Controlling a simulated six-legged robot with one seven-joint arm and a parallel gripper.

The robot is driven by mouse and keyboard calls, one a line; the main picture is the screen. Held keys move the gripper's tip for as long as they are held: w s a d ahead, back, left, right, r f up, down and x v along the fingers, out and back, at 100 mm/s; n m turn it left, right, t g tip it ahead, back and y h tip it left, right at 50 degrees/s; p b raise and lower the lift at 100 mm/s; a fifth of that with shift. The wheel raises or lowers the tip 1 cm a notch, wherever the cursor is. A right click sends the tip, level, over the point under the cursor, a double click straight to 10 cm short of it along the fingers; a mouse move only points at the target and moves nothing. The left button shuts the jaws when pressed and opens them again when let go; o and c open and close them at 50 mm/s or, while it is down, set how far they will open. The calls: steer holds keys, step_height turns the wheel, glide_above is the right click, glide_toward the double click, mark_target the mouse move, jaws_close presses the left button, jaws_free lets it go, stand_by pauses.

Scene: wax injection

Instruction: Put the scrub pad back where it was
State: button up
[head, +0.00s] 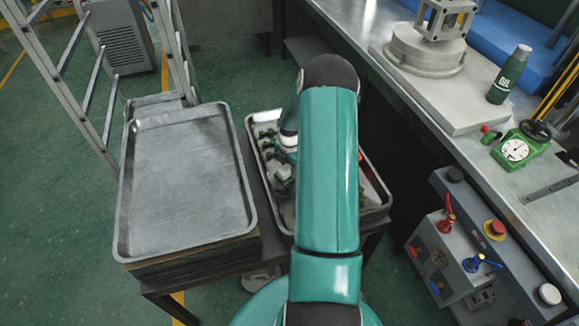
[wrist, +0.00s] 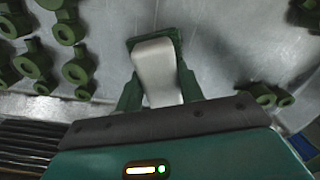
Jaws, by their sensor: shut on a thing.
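My gripper (wrist: 159,84) is shut on a pale grey piece with a dark green edge, which looks like the scrub pad (wrist: 155,62). Its two dark green fingers stand on either side of the pad in the wrist view. The pad is over a metal tray (wrist: 235,45) that holds green wax parts; I cannot tell whether it touches the tray. In the head view my arm hides most of the gripper and part of this tray (head: 252,150).
Green ring-shaped wax parts (wrist: 78,68) lie close on the left, with a few more (wrist: 262,94) on the right. An empty tray (head: 187,180) sits on a stack to the left. The workbench on the right carries an oil bottle (head: 508,75) and a gauge (head: 516,149).

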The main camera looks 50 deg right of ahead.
steer(key=o, duration=0.9)
steer(key=shift+o, duration=0.2)
step_height(320, 180, up, 12)
steer(key=w+a+r+m+h, duration=0.1)
steer(key=w+a+r+m, duration=0.15)
steer(key=a+r, duration=0.8)
steer(key=s+a+r+m+t+h, duration=0.1)
steer(key=s+a+r+m, duration=0.15)
steer(key=a+r, duration=0.35)
steer(key=s+a+r+m+t, duration=0.1)
steer(key=a+r+m, duration=0.2)
steer(key=a+r, duration=0.25)
steer(key=s+a+r+m+t, duration=0.1)
steer(key=s+a+r+m, duration=0.1)
steer(key=s+a, duration=0.3)
steer(key=s+a+r+m+t+y, duration=0.1)
steer(key=s+a+r+m, duration=0.1)
steer(key=s+a+m, duration=0.2)
steer(key=s+a+r+m+t+y, duration=0.1)
steer(key=s+a+r+m, duration=0.1)
steer(key=s+a, duration=0.4)
steer(key=shift+s+a+r+m+t, duration=0.15)
steer(key=shift+a+r+m+t, duration=0.15)
steer(key=shift+a+r+m, duration=0.25)
steer(key=shift+f, duration=0.1)
